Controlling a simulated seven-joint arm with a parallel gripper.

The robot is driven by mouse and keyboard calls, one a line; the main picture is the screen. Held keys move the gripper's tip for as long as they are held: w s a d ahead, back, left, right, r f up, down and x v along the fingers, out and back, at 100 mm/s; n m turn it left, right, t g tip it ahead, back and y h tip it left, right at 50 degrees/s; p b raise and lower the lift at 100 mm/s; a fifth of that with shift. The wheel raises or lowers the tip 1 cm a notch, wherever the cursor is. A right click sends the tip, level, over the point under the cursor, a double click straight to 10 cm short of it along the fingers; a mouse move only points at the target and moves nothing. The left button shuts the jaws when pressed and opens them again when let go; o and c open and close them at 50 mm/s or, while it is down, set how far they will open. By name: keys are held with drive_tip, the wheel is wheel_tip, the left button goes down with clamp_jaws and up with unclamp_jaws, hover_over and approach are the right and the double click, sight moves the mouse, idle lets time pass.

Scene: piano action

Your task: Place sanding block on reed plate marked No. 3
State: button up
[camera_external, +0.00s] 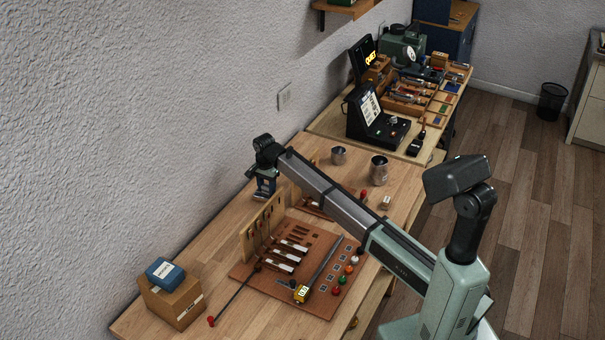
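I cannot tell for sure which item is the sanding block; a blue block with a white label (165,269) lies on a cardboard box at the lower left. Several pale plates with dark ends (284,256) lie in a row on the brown board (258,276); they may be the reed plates, but no number is readable. My gripper (265,193) points down over the back of the bench, near the wall and beyond the board. It is apart from the blue block and the plates. Its fingers are too small to tell whether they are open.
An upright wooden rack (248,238) stands along the board's wall side. A yellow item (302,293), a long metal bar and several coloured knobs (349,269) are on the board. Two metal cups (379,170) stand farther back. A red-tipped rod (228,302) lies near the cardboard box (178,304).

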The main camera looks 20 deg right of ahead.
sight(267, 186)
drive_tip(key=o, duration=0.4)
drive_tip(key=shift+o, duration=0.2)
wheel_tip(267, 186, up, 12)
drive_tip(key=shift+r, duration=0.2)
idle(0.5)
